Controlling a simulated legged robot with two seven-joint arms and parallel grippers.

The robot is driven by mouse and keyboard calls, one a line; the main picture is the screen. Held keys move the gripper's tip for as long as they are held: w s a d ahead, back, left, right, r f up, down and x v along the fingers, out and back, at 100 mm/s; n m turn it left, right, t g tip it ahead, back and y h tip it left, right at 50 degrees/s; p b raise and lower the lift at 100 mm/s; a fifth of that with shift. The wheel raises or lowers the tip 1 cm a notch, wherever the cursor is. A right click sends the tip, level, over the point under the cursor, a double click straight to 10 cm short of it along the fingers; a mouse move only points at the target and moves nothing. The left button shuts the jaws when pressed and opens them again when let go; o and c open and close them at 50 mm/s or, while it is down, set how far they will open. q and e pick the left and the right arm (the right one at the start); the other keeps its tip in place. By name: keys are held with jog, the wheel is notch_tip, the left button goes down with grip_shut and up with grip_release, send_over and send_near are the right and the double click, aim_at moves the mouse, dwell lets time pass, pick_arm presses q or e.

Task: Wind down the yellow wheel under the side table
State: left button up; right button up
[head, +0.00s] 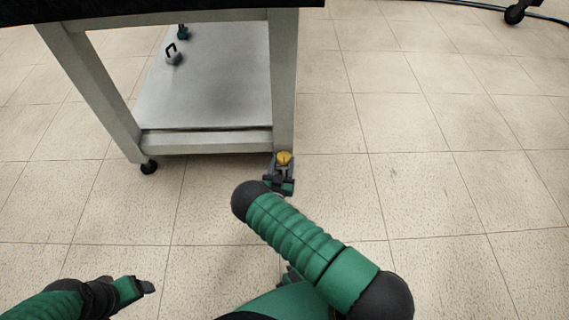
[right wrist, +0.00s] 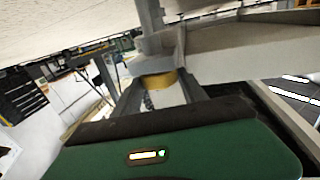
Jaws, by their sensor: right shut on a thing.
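The yellow wheel (head: 284,158) is at the foot of the side table's (head: 205,145) near right leg in the head view. My right gripper (head: 281,172) is at that foot, with its fingers shut on the wheel. In the right wrist view the yellow wheel (right wrist: 156,81) shows between the two grey fingers (right wrist: 158,92), below the table leg. My own arm hides part of the floor in front of it. My left gripper (head: 147,287) is at the lower left of the head view, away from the table; its finger gap is not clear.
The table's lower shelf (head: 205,95) holds a small grey object with a dark hook (head: 173,54). A black foot (head: 149,167) is under the near left leg. A black caster (head: 515,14) and a cable are at the top right.

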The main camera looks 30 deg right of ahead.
jog(key=m+g+h, duration=0.1)
jog(key=g+h, duration=0.1)
jog(key=m+g, duration=0.1)
jog(key=shift+w+a+m+h, duration=0.25)
jog(key=shift+m+h, duration=0.05)
jog(key=shift+h, duration=0.1)
jog(key=shift+w+a+m+g+h, duration=0.1)
jog(key=shift+w+m+g+h, duration=0.1)
jog(key=shift+m+g+h, duration=0.95)
jog(key=shift+g, duration=0.85)
jog(key=o, duration=1.4)
jog(key=shift+y, duration=0.25)
jog(key=shift+c, duration=0.2)
jog(key=shift+r+t, duration=0.1)
jog(key=shift+t, duration=0.2)
